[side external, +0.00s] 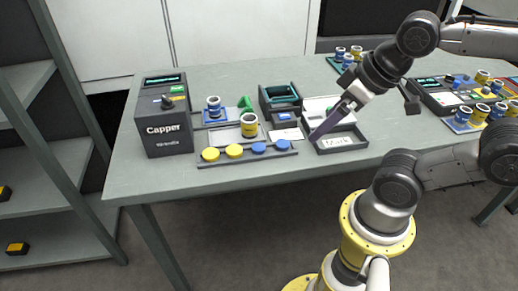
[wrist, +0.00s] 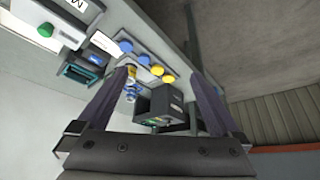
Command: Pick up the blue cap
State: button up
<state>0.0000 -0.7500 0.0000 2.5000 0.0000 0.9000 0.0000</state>
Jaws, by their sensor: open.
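Two blue caps (side external: 259,147) (side external: 282,145) sit in the right part of a grey cap rack (side external: 205,164) at the table's front edge, beside two yellow caps (side external: 234,151). The blue caps also show in the wrist view (wrist: 126,46) (wrist: 144,58), up and left of centre. My gripper (side external: 316,138) is to the right of the rack, over the tray area. Its fingers (wrist: 162,72) are wide apart in the wrist view, with nothing between them. It is apart from both blue caps.
A dark Capper machine (side external: 165,128) stands left of the rack. Behind the rack are a blue-banded jar (side external: 214,104), a yellow-banded jar (side external: 249,125) and a dark open box (side external: 280,98). A dark tray (side external: 342,142) lies right of the rack.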

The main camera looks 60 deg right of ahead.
jog(key=c, duration=0.6)
jog(key=shift+o, duration=0.2)
